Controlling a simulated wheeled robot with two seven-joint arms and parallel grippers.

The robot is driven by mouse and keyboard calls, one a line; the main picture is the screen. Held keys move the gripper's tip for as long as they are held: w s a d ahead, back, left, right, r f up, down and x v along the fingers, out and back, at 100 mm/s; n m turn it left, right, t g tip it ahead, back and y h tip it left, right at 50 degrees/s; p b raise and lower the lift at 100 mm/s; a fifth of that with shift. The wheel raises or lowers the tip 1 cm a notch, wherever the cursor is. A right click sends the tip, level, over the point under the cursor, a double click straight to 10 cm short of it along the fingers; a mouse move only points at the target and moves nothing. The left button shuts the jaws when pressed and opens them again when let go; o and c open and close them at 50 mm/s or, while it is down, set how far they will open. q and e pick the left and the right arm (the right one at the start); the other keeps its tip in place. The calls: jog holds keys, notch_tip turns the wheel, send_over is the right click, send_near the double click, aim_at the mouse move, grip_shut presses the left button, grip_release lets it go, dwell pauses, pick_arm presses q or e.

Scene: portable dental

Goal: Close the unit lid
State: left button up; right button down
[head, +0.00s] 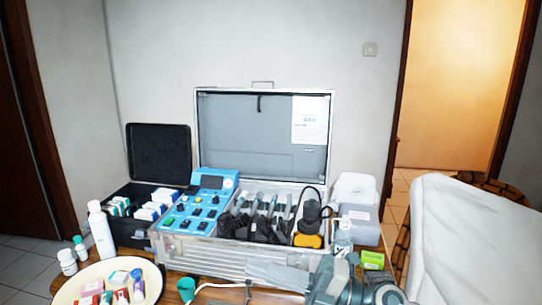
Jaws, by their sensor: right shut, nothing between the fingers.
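The portable dental unit is a silver metal case (235,264) on the table in the middle of the head view. Its lid (245,135) stands open, upright at the back, with a grey lining and a white paper sheet. Inside the case are a blue control panel (197,209), several dark handpieces and a yellow-and-black item (308,235). My right gripper (253,270) is in front of the case at the bottom, below the lid and apart from it. It is shut and empty. My left gripper is not in view.
A smaller black case (158,155) with its lid up stands left of the unit. White bottles (101,230) and a round tray (70,291) of small boxes are at front left. A clear pump bottle (343,238), a green box (372,259) and a grey bin (361,222) stand right.

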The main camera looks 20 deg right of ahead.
jog(key=w+d+f+m+t+h, duration=0.4)
jog(key=d+f+m+t+h, duration=0.45)
jog(key=m+h, duration=0.7)
jog(key=s+d+f+m+g+h, duration=0.25)
jog(key=f+m, duration=0.25)
jog(key=f, duration=0.3)
jog(key=s+d+f+m+g+h, duration=0.1)
jog(key=s+d+f+m, duration=0.15)
jog(key=f+m, duration=0.4)
jog(key=s+a+f+m+g, duration=0.1)
jog(key=s+a+f+g, duration=0.15)
jog(key=s+f, duration=0.55)
jog(key=s+a+f+g+y, duration=0.1)
jog(key=s+f+g, duration=0.35)
jog(key=f, duration=0.45)
jog(key=s+a+f+m+g, duration=0.1)
jog(key=s+a+f+g, duration=0.15)
jog(key=s+f, duration=0.6)
notch_tip(320, 180, down, 26)
jog(key=s+a+y, duration=0.1)
jog(key=s+a, duration=0.1)
jog(key=shift+s+a+r+b, duration=0.15)
jog(key=shift+s+a+b, duration=0.1)
jog(key=shift+a+b, duration=0.15)
